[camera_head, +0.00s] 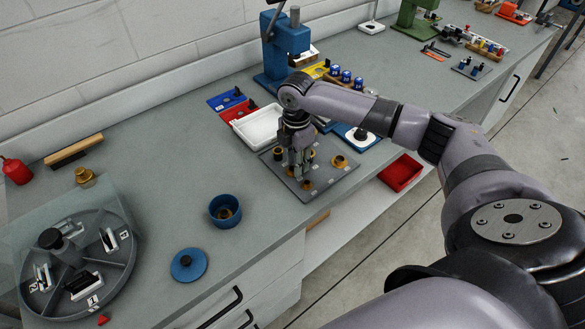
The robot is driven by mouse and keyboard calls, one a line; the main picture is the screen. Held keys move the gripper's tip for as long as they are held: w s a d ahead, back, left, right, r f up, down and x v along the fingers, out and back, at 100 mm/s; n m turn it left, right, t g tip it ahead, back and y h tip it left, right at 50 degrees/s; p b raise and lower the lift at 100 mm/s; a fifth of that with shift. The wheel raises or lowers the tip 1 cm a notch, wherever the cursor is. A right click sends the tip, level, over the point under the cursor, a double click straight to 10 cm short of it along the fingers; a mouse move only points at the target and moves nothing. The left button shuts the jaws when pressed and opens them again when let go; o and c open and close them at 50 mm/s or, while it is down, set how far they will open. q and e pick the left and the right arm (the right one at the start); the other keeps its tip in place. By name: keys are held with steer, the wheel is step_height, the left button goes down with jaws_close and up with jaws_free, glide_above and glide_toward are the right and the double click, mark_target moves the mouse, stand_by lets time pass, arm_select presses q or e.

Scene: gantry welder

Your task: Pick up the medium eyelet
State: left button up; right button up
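Several small brass-coloured rings, which look like eyelets, sit on a dark grey plate (326,184) on the bench. One eyelet (339,160) is at the plate's right side, and another (307,185) is near its front. I cannot tell which one is the medium eyelet. My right gripper (298,175) points down over the middle of the plate, with its fingertips close to the front eyelet. The gripper covers part of the plate. Its fingers look close together, but whether they hold anything is too small to tell. My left gripper is not in view.
A white tray (256,127) and a blue press (285,45) stand behind the plate. A blue round pot (225,210), its blue lid (189,265) and a grey round divided tray (122,262) are to the left. A red bin (400,172) is at the right, below the bench edge.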

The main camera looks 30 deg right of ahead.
steer(key=shift+f, duration=0.3)
steer(key=shift+c, duration=0.3)
steer(key=c, duration=0.4)
steer(key=shift+c, duration=0.2)
steer(key=shift+r, duration=0.15)
